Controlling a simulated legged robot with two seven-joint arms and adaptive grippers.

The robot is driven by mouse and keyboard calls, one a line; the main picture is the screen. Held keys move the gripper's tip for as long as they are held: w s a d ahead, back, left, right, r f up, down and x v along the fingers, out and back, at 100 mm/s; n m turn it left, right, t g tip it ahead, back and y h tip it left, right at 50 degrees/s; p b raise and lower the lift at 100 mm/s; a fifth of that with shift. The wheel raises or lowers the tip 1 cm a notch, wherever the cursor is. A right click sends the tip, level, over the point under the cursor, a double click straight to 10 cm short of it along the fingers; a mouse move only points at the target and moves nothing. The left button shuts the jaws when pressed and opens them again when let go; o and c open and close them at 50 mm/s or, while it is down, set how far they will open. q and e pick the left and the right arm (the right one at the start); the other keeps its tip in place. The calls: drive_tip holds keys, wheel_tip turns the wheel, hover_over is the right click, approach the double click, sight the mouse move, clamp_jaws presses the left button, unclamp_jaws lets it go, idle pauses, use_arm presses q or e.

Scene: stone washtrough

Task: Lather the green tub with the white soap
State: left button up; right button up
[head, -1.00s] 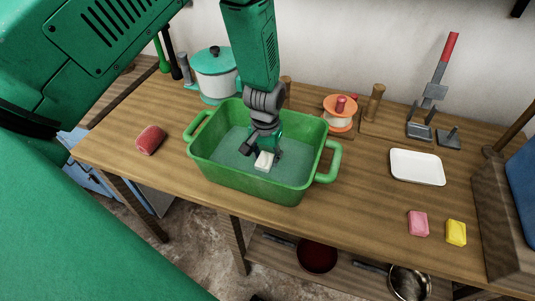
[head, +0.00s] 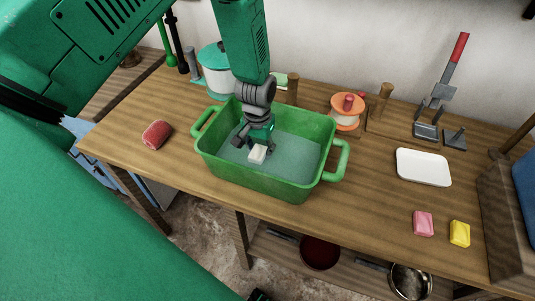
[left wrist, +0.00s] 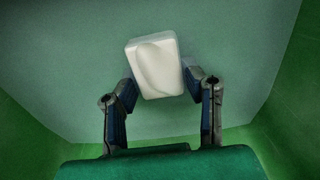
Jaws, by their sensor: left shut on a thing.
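The green tub (head: 285,188) stands on the wooden table, with a handle at each end. Its inside floor looks grey-green in the head view. My left gripper (head: 260,147) reaches down into the tub and is shut on the white soap (head: 257,154), a small white block. In the left wrist view the soap (left wrist: 154,65) sits tilted between the two fingers (left wrist: 160,90), above the pale green tub floor (left wrist: 80,60). I cannot tell whether the soap touches the floor. No lather is clearly visible. My right gripper is not in view.
A pink soap (head: 423,223) and a yellow soap (head: 460,233) lie at the front right. A white tray (head: 423,167) is behind them. A red roll-shaped thing (head: 157,134) lies left of the tub. A teal-lidded pot (head: 215,70) and an orange spool (head: 346,110) stand behind it.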

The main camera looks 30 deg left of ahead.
sight(276, 160)
use_arm(q)
drive_tip(key=shift+a, duration=0.2)
drive_tip(key=shift+f, duration=0.1)
drive_tip(key=d, duration=0.4)
drive_tip(key=w+d, duration=0.1)
drive_tip(key=d, duration=0.1)
drive_tip(key=shift+d+p, duration=0.3)
drive_tip(key=shift+w+d+r, duration=0.1)
drive_tip(key=shift+d+r, duration=0.1)
drive_tip(key=shift+d, duration=0.05)
drive_tip(key=shift+a+f, duration=0.15)
drive_tip(key=shift+a, duration=0.75)
drive_tip(key=a, duration=0.1)
drive_tip(key=a+p, duration=0.1)
drive_tip(key=a, duration=0.1)
drive_tip(key=shift+s+a, duration=0.1)
drive_tip(key=shift+s, duration=0.3)
drive_tip(key=shift+s+a, duration=0.2)
drive_tip(key=shift+a, duration=0.45)
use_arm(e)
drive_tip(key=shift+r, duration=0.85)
use_arm(q)
drive_tip(key=shift+a, duration=0.15)
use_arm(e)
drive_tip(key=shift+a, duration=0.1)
